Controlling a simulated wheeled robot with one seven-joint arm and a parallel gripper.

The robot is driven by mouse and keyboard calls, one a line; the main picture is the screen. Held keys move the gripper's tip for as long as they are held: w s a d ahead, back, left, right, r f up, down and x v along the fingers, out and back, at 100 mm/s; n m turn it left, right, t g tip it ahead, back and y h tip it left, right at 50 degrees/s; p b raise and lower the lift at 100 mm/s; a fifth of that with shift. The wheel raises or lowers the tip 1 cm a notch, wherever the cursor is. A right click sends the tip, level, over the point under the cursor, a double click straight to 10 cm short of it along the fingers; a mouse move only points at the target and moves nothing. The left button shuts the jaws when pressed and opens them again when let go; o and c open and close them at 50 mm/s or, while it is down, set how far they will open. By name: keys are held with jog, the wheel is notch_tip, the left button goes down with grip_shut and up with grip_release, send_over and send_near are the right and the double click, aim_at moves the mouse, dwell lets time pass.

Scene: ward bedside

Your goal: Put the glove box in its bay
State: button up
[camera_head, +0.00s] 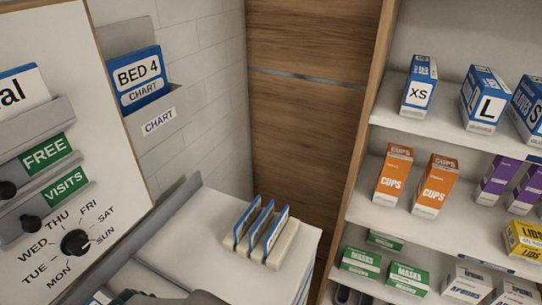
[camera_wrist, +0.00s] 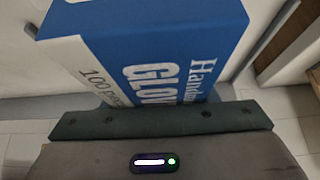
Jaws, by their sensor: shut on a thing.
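The glove box (camera_wrist: 170,50) is a blue and white carton in the wrist view, with "GLOV" and "100" lettering partly visible. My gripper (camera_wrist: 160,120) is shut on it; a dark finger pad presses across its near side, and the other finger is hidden. In the head view the held box does not clearly show. Other glove boxes stand on the upper shelf (camera_head: 398,117): an XS box (camera_head: 418,88), an L box (camera_head: 483,100) and another blue box (camera_head: 530,105) cut by the right edge. A box-wide gap lies between XS and L.
Green masks boxes (camera_head: 361,262) stand lower. A white cabinet (camera_head: 200,235) carries a rack of upright folders (camera_head: 265,235). A dial board (camera_head: 60,130) stands at left.

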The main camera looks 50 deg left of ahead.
jog(key=s+a, duration=0.1)
jog(key=a, duration=0.1)
jog(key=a+p, duration=0.1)
jog(key=a, duration=0.1)
jog(key=s+a+p, duration=0.1)
jog(key=a, duration=0.1)
jog(key=shift+s+a, duration=0.3)
jog(key=shift+a, duration=0.1)
jog(key=shift+d+f, duration=0.1)
jog(key=shift+f, duration=0.15)
jog(key=shift+f, duration=0.2)
jog(key=o, duration=1.2)
jog(key=shift+o, duration=0.2)
jog(key=shift+w+d+r, duration=0.1)
jog(key=shift+r, duration=0.25)
jog(key=b+v, duration=0.2)
jog(key=v, duration=0.9)
jog(key=shift+w+d+r, duration=0.1)
jog(key=shift+d+r, duration=0.1)
jog(key=shift+r, duration=0.05)
